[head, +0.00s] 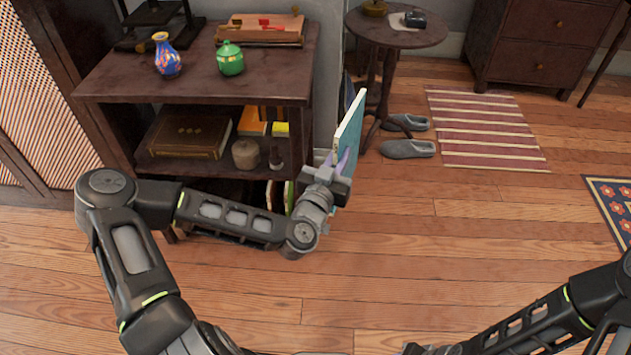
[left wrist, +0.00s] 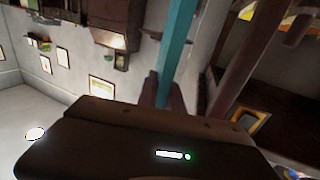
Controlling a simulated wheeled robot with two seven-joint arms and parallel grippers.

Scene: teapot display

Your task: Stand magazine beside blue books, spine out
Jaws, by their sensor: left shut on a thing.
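My left gripper (head: 341,168) is shut on the magazine (head: 351,130), a thin teal item with a pale edge. It holds the magazine upright and slightly tilted, just right of the dark wooden shelf unit (head: 190,85). In the left wrist view, the magazine (left wrist: 178,50) rises as a teal strip from between the fingers (left wrist: 163,95). A few upright books (head: 288,196) show in the low shelf opening, partly hidden by my left arm. I cannot make out the blue books.
A colourful vase (head: 166,56) and a green lidded pot (head: 230,58) stand on the shelf top. A large brown book (head: 188,134) and a small round jar (head: 246,154) are on the middle shelf. A round table (head: 397,32) and slippers (head: 408,148) are to the right. The front floor is clear.

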